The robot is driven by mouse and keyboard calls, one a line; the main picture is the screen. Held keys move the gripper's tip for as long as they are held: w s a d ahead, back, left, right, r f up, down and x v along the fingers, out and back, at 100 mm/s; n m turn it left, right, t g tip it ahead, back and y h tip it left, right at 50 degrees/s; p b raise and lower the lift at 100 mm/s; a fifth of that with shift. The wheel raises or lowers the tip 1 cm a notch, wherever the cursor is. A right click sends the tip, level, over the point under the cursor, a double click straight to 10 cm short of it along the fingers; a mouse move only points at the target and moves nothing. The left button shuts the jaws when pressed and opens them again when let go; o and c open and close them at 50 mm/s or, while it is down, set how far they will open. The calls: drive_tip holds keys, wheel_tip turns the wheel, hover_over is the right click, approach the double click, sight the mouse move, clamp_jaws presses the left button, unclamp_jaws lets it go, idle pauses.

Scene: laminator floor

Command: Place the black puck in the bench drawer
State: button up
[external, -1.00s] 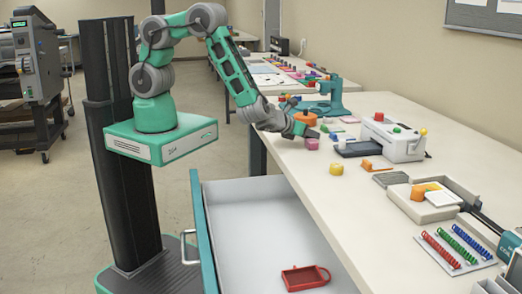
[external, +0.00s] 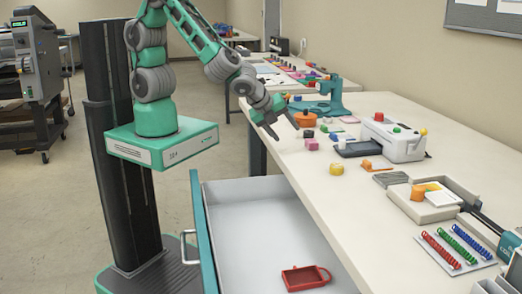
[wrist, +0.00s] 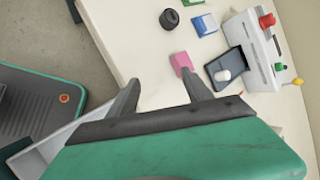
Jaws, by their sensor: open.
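The black puck (wrist: 169,18) lies on the bench top near its edge in the wrist view, beyond my fingertips. In the external view a small dark round shape, likely the puck (external: 308,133), sits just behind a pink block (external: 312,144). My gripper (external: 287,133) is open and empty, above the bench edge and left of the puck. Its two fingers also show in the wrist view (wrist: 162,80), spread apart with bench top between them. The bench drawer (external: 245,205) is pulled open below, with a red tray (external: 304,278) inside.
The pink block (wrist: 181,62) is close to my right finger in the wrist view. An orange pot (external: 305,118), yellow piece (external: 337,169) and white machine (external: 393,138) also stand on the bench. Most of the drawer floor is bare.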

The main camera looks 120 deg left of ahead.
sight(309, 131)
drive_tip(key=s+d+r+n+h, duration=0.1)
drive_tip(key=d+r+n+h, duration=0.1)
drive_tip(key=d, duration=0.4)
drive_tip(key=s+d+r+n+t+h, duration=0.1)
drive_tip(key=d+r+n+h, duration=0.1)
drive_tip(key=d+r+n, duration=0.2)
drive_tip(key=shift+s+d+r+n+h, duration=0.35)
drive_tip(key=shift+d+n, duration=0.25)
drive_tip(key=shift+d, duration=0.4)
drive_tip(key=shift+o, duration=0.5)
drive_tip(key=s+d+r+n+h, duration=0.3)
drive_tip(key=s+d, duration=0.3)
drive_tip(key=d, duration=0.2)
drive_tip(key=shift+d+r+n, duration=0.35)
drive_tip(key=shift+r+n, duration=0.15)
drive_tip(key=shift+r, duration=0.15)
drive_tip(key=shift+w, duration=0.1)
drive_tip(key=shift+a, duration=0.1)
